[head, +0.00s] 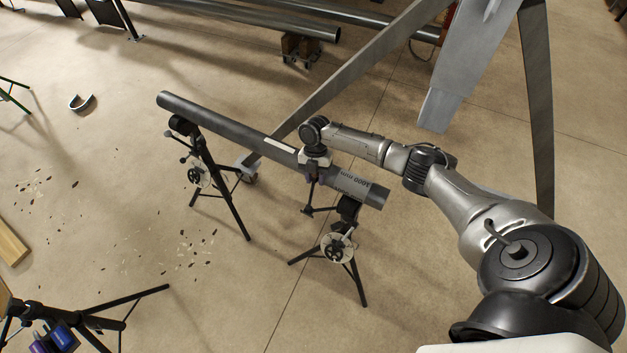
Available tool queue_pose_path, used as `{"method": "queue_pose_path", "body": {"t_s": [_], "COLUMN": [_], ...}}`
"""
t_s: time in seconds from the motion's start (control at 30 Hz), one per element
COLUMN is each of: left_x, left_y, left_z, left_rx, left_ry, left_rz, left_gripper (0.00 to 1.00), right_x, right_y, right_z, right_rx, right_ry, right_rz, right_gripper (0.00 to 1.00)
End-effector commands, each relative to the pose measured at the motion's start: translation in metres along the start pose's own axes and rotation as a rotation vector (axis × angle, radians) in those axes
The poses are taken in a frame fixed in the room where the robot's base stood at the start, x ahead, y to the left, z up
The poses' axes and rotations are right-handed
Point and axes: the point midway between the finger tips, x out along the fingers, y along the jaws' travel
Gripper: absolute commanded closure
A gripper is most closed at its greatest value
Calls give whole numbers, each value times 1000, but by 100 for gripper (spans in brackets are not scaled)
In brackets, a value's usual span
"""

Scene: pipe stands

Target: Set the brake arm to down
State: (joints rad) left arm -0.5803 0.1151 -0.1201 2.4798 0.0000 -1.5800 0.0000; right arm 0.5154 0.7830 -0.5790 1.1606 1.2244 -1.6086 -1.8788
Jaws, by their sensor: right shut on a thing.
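The near stand (352,255) is under the pipe's right end and has a white disc with a dark handwheel. A thin dark lever, which looks like the brake arm (309,210), shows at the left of the near stand's head, below the pipe. My right gripper (313,180) points down at the pipe's near side and is shut on the dark lever. The fingers are small and dark, so the exact grip is hard to see. My left gripper is out of view.
The far stand (205,175) holds the pipe's left end. A large grey steel frame (360,75) stands behind my right arm. Another tripod (80,320) with purple and blue parts is at the lower left. Scraps litter the floor (150,290) left of the stands.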

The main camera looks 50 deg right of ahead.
Motion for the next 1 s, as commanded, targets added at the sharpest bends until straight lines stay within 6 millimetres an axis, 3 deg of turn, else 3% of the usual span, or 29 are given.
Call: {"method": "queue_pose_path", "body": {"t_s": [0.4, 0.43, 0.6, 0.7, 1.0], "left_x": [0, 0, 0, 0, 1], "left_y": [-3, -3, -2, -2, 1], "left_z": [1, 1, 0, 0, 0], "left_rx": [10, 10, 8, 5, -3], "left_ry": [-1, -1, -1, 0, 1], "left_rz": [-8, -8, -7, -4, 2], "left_gripper": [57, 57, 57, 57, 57], "right_x": [0, 0, 0, 0, -5], "right_y": [-2, -2, -1, -1, 0], "right_z": [3, 3, 2, 2, 2], "right_rx": [4, 4, 3, 2, 1], "right_ry": [-7, -6, -4, -3, -3], "right_rz": [-2, -2, -2, -2, 0], "right_gripper": [100, 66, 50, 44, 44]}}
